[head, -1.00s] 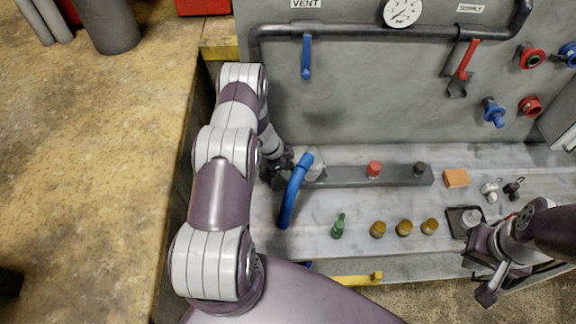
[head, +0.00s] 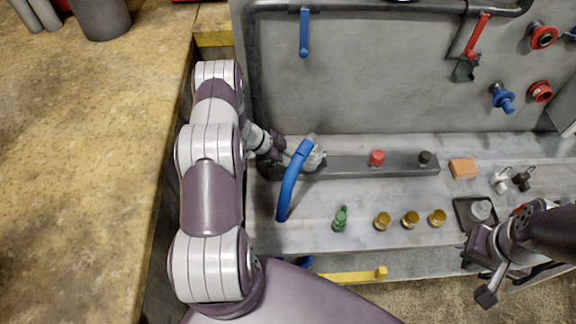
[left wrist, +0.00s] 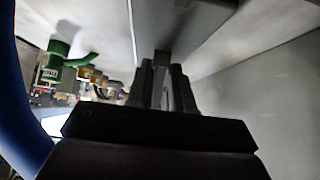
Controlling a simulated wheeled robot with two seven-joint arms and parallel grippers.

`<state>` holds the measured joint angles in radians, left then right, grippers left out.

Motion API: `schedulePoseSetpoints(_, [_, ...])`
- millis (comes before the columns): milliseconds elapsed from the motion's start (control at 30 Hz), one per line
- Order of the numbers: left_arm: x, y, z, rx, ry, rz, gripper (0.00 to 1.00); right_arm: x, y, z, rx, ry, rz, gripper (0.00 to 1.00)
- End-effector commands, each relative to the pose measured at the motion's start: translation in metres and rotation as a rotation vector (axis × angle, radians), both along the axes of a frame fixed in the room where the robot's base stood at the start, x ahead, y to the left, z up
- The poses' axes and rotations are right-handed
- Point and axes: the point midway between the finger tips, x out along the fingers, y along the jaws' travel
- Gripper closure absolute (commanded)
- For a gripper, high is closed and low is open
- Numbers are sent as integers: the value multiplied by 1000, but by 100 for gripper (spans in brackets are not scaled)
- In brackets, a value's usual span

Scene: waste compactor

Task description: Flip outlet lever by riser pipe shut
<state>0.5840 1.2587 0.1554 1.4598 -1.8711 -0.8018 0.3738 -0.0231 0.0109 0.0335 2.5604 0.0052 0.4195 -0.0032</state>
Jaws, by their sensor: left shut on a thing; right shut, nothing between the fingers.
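My left gripper (head: 272,170) is at the left end of the grey bar (head: 350,166), behind the blue curved hose (head: 292,182). In the left wrist view, its fingers (left wrist: 163,80) are shut on a thin grey piece (left wrist: 162,62); I cannot tell whether this is the outlet lever. The riser pipe (head: 256,80) runs down the left side of the grey panel. A blue lever (head: 304,35) hangs straight down from the top pipe. A red lever (head: 477,35) hangs at a slant further right. My right gripper (head: 488,290) is shut and empty at lower right.
A green fitting (head: 340,219) and several brass caps (head: 410,219) stand on the grey bench. An orange block (head: 463,169) lies at the right. Red and black knobs top the bar. A yellow handle (head: 355,277) sits at the front edge.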

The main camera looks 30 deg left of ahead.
Motion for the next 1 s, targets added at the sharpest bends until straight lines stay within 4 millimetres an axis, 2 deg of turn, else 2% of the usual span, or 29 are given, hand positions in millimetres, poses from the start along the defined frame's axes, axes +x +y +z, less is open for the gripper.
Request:
schedulePoseSetpoints(33, [-1, -1, -5, -14, -5, 0, 100, 0, 0, -7, 0, -1, 0, 100])
schedulePoseSetpoints(333, [-1, -2, -1, -26, -11, -1, 100, 0, 0, -4, 0, -1, 0, 100])
schedulePoseSetpoints(367, [-1, -2, -1, -26, -11, -1, 72, 0, 0, -4, 0, -1, 0, 100])
schedulePoseSetpoints(400, [-2, -2, -1, -26, -11, -1, 59, 0, 0, -4, 0, -1, 0, 100])
schedulePoseSetpoints(433, [-1, -2, -1, -26, -11, -1, 53, 0, 0, -4, 0, -1, 0, 100])
schedulePoseSetpoints(767, [-2, 1, 1, -24, -14, -1, 53, 0, 0, -6, 0, -1, 0, 100])
schedulePoseSetpoints(867, [-5, 9, 9, -23, -15, 1, 53, 0, 0, -11, 0, -1, 0, 100])
schedulePoseSetpoints(1000, [-19, 31, 31, -21, -17, 3, 53, 0, 0, -24, 0, -1, 0, 100])
